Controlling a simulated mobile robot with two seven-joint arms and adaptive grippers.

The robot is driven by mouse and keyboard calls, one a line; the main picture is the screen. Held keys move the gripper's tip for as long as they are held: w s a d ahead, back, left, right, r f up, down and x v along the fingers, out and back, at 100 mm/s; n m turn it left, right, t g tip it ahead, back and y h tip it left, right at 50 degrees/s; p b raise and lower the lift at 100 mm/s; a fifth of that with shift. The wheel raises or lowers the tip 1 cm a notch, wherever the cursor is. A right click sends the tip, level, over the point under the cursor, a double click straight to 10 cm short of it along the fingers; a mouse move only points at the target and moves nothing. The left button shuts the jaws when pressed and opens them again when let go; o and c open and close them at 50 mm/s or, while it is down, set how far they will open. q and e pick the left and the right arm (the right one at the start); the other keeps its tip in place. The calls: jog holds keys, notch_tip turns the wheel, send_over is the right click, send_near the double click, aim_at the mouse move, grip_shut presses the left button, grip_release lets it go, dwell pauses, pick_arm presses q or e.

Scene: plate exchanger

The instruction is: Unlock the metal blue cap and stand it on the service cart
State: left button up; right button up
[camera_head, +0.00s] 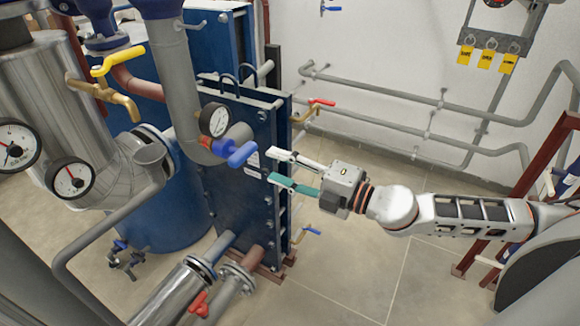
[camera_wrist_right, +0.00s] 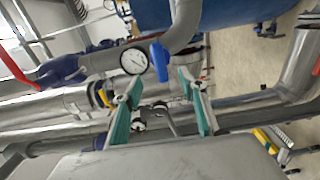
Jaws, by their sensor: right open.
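The blue cap (camera_head: 241,153) sits on the end of a short fitting on the grey pipe, beside the plate exchanger. It also shows in the right wrist view (camera_wrist_right: 158,62), beyond my fingertips. My right gripper (camera_head: 271,167) is open, with its two fingers, one pale and one green, pointing left at the cap. A gap remains between the fingertips and the cap in the head view. In the right wrist view my right gripper (camera_wrist_right: 160,82) has nothing between its fingers. I cannot make out a service cart in either view. My left gripper is not in view.
The dark blue plate exchanger (camera_head: 240,195) stands just behind and below the cap. A pressure gauge (camera_head: 214,120) and a grey pipe (camera_head: 172,75) are close to it. A red-handled valve (camera_head: 321,102) is above my gripper. A dark red frame (camera_head: 535,165) stands at the right.

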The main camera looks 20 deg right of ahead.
aim_at(248, 156)
jog(key=p+x, duration=0.3)
jog(key=x, duration=0.3)
jog(key=shift+w+a+r, duration=0.1)
jog(key=shift+w+a, duration=0.15)
jog(key=shift+w, duration=0.05)
jog(key=shift+x, duration=0.8)
jog(key=shift+c, duration=0.4)
grip_shut()
